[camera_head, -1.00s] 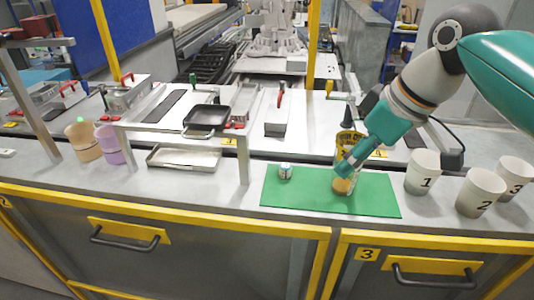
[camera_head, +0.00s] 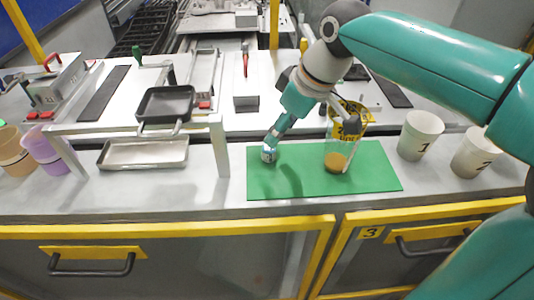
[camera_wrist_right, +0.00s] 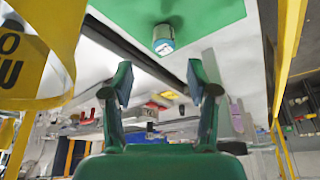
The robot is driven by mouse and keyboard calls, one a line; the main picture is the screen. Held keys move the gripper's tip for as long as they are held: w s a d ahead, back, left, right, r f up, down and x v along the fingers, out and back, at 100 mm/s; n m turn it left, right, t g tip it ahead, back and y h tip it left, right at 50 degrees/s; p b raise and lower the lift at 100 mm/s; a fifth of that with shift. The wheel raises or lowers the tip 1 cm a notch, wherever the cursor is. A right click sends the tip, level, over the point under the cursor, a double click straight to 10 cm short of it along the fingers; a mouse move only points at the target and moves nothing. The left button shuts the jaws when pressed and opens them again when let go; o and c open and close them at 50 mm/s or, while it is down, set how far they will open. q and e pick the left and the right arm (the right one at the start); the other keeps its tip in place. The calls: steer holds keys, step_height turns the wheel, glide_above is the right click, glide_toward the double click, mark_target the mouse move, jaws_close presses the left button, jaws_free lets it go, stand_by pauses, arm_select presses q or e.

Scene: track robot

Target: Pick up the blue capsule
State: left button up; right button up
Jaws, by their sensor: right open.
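The capsule, a small white jar with a blue band, stands on the green mat near its left end, in the head view (camera_head: 268,154). In the right wrist view the capsule (camera_wrist_right: 163,40) is beyond the fingertips, roughly centred between them. My right gripper (camera_head: 273,141) is close to the capsule, reaching down from the upper right. In the right wrist view its two green fingers (camera_wrist_right: 160,82) are apart with nothing between them. My left gripper is not in view.
The green mat (camera_head: 375,180) also bears a glass with orange liquid (camera_head: 337,157). A yellow bottle (camera_head: 357,112) stands behind it. White cups 1 (camera_head: 420,135) and 2 (camera_head: 474,152) stand to the right. A low metal frame (camera_head: 219,148) rises left of the mat.

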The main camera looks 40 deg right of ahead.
mark_target(262, 156)
steer(key=shift+a+x, duration=0.1)
steer(key=shift+x, duration=1.7)
steer(key=shift+a+x, duration=0.15)
steer(key=shift+x, duration=1.65)
steer(key=shift+r, duration=0.1)
steer(key=c, duration=1)
